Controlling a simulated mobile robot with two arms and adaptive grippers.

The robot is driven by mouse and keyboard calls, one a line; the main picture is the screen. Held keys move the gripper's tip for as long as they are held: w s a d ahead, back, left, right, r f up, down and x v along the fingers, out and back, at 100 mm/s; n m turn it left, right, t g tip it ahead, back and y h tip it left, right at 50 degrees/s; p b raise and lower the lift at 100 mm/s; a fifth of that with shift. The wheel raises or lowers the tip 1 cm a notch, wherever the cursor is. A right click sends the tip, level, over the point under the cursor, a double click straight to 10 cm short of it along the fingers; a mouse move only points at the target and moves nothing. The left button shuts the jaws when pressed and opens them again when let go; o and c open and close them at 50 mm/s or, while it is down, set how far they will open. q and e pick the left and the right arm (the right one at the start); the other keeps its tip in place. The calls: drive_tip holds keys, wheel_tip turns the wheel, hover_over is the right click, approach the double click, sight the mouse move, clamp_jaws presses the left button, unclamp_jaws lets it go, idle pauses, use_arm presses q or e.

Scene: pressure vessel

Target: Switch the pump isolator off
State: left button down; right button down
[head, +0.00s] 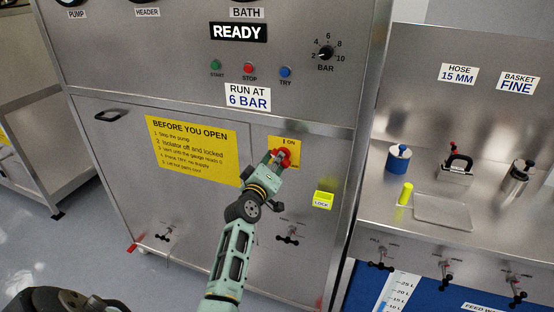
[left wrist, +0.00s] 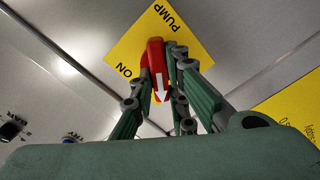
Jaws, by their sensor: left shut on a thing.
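The pump isolator is a red handle with a white arrow on a yellow plate (head: 291,145) marked ON, on the front of the steel cabinet. In the left wrist view the red handle (left wrist: 157,68) sits between the fingers, and the yellow plate (left wrist: 124,48) shows PUMP and ON. My left gripper (head: 281,157) is shut on the handle, and its fingers hide part of it in the head view. The right gripper cannot be made out in either view.
A yellow lock box (head: 323,200) is mounted to the lower right of the isolator. A yellow warning sign (head: 194,150) is on the left. Valves (head: 289,236) stick out below. A steel bench (head: 385,225) with small items stands at right.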

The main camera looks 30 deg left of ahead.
use_arm(q)
drive_tip(key=shift+f+n+p, duration=0.15)
drive_tip(key=shift+n+p, duration=0.15)
drive_tip(key=shift+n, duration=1.5)
drive_tip(key=shift+f+n+p, duration=0.1)
drive_tip(key=shift+n+p, duration=0.15)
drive_tip(key=shift+n, duration=1.55)
drive_tip(key=c, duration=1.7)
unclamp_jaws()
drive_tip(key=shift+a, duration=0.1)
drive_tip(key=shift+s, duration=0.1)
drive_tip(key=v, duration=1.2)
